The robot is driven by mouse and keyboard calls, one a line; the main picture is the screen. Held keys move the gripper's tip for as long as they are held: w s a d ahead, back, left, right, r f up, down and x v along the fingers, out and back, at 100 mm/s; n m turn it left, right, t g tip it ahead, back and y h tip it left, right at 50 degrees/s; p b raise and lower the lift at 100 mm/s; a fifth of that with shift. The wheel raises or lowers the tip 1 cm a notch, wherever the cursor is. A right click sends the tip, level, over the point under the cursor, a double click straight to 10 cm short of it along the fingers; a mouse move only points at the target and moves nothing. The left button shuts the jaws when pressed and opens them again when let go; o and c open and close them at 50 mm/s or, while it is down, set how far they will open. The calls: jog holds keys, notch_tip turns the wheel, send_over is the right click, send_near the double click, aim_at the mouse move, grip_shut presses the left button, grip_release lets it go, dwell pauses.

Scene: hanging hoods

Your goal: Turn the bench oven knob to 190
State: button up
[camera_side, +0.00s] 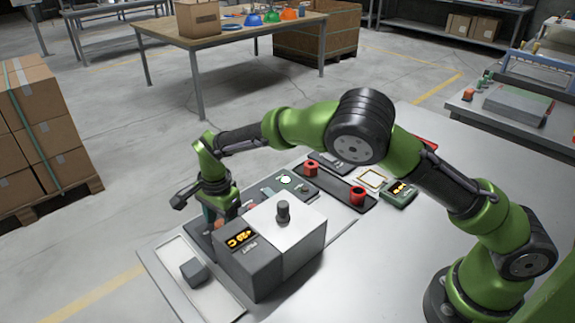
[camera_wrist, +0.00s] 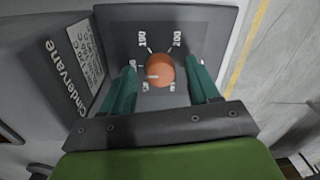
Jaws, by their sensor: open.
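In the wrist view an orange round knob (camera_wrist: 161,68) sits on a dark grey dial panel (camera_wrist: 205,20) with white marks around it. A short pale line on the knob points left and slightly down. My gripper (camera_wrist: 162,76) is open, with one teal finger on each side of the knob and a visible gap on both sides. In the side view my gripper (camera_side: 220,208) is low behind a grey box, which hides the fingertips and most of the panel.
The grey box (camera_side: 274,240) with a silver top, a black post and a lit display reading about +20 C stands beside my gripper. A box side lettered Cindervane (camera_wrist: 45,75) is close left in the wrist view. Red knobs (camera_side: 357,195) stand farther back.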

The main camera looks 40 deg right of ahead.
notch_tip(320, 180, up, 17)
jog(key=shift+s+d, duration=0.15)
jog(key=shift+s, duration=0.3)
